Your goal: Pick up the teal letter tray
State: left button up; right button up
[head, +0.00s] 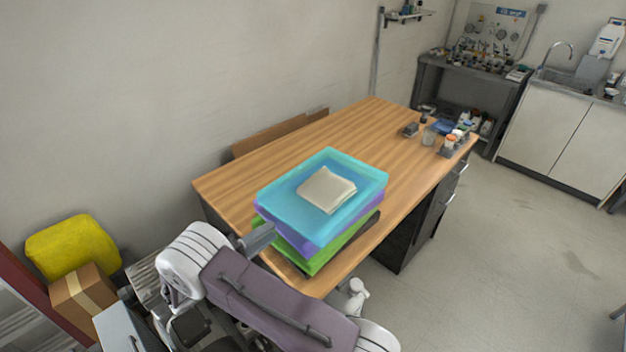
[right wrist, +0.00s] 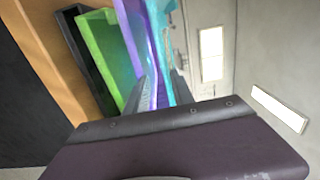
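The teal letter tray (head: 356,213) is the top one of a stack on the wooden desk. A beige folded cloth or paper pad (head: 326,189) lies in it. Under it are a purple tray (head: 318,249), a green tray (head: 312,266) and a black one at the bottom. My right gripper (head: 268,232) is at the stack's near left side. In the right wrist view its two fingers (right wrist: 162,85) are apart, with parts of the purple and teal trays (right wrist: 158,45) showing between them. Contact cannot be told. My left gripper is out of view.
The wooden desk (head: 238,184) has free room behind the stack. Small jars, a glass and a dark object (head: 411,130) stand at its far right end. A yellow bag (head: 72,247) and cardboard box (head: 84,291) are at the left. The floor at right is clear.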

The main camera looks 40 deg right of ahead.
aim_at(301, 213)
jog(key=d, duration=0.3)
jog(key=shift+s+d+r+p, duration=0.35)
jog(key=shift+s+r+p, duration=0.05)
jog(key=d, duration=0.3)
jog(key=shift+w+f, duration=0.2)
jog(key=shift+w, duration=0.2)
jog(key=shift+w+d+f, duration=0.1)
jog(key=shift+w, duration=0.05)
jog(key=d+p, duration=0.1)
jog(key=d, duration=0.4)
jog(key=shift+d, duration=0.2)
jog(key=shift+a, duration=0.15)
jog(key=shift+c, duration=0.7)
jog(key=c, duration=0.5)
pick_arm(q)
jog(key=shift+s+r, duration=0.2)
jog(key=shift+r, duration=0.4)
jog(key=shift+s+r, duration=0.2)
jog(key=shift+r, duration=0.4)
pick_arm(e)
jog(key=shift+s, duration=0.2)
